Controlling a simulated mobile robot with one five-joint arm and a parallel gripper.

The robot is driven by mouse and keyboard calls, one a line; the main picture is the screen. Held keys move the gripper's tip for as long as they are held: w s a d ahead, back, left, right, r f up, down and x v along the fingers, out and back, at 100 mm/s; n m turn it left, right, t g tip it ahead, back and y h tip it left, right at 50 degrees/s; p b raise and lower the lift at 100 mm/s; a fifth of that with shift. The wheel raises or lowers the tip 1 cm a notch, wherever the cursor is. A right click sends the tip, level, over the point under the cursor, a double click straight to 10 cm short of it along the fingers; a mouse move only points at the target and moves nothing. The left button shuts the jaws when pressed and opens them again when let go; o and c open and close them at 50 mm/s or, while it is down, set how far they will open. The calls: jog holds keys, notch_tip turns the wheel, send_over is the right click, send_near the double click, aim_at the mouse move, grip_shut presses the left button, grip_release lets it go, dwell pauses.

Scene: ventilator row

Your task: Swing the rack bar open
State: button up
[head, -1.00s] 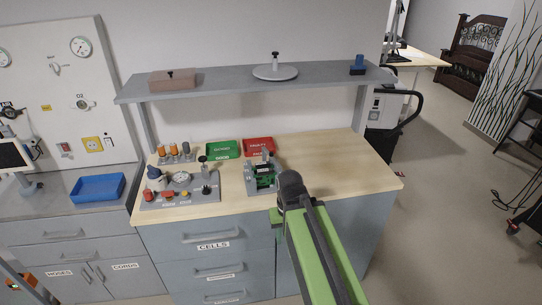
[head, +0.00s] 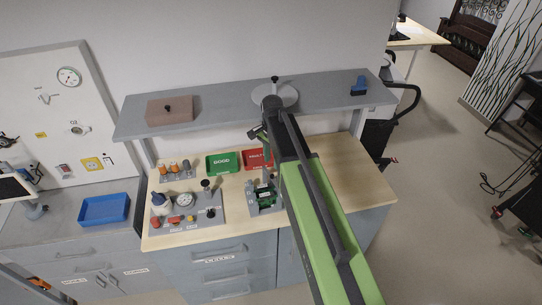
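A small grey rack (head: 252,196) stands on the wooden worktop, with a green circuit board (head: 267,199) in it. A dark upright part rises at its back; I cannot make out the rack bar clearly or tell how it is swung. My gripper (head: 259,134) is at the end of my green and black arm, in front of the shelf edge and above the worktop. It is apart from the rack in the picture. Its fingers are small and partly hidden by the wrist, so their opening does not show. My arm hides the rack's right side.
A grey shelf (head: 215,112) spans above the worktop, carrying a brown box (head: 170,111), a round grey plate (head: 288,94) and a blue item (head: 359,86). Green (head: 222,162) and red (head: 256,159) trays lie behind the rack.

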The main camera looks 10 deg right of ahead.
aim_at(272, 175)
notch_tip(272, 175, down, 8)
jog(key=b, duration=0.8)
jog(key=shift+w, duration=0.1)
jog(key=shift+r, duration=0.15)
jog(key=shift+c, duration=0.5)
grip_shut()
